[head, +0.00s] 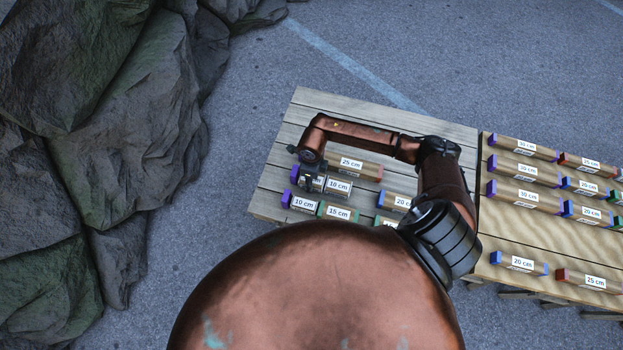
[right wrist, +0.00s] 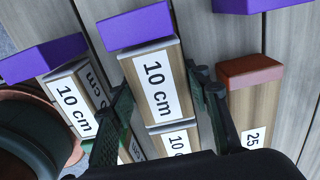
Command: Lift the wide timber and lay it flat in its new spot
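Labelled timbers with coloured ends lie on a grey slatted platform (head: 345,107); which one counts as wide I cannot tell. My right gripper (head: 309,181) is low over the platform's left side. In the right wrist view its fingers (right wrist: 162,90) press against both sides of a purple-ended 10 cm timber (right wrist: 157,82). That timber (head: 295,172) is partly hidden by the gripper in the head view. It looks level, and I cannot tell whether it is off the slats. A second 10 cm timber (head: 339,187) sits at its far end. My left gripper is not in view.
A 25 cm timber (head: 352,164) and another purple-ended 10 cm timber (head: 303,203) lie close on either side. A yellowish platform (head: 515,236) on the right carries several timbers, with bare boards between rows. Large rocks (head: 90,110) stand at left.

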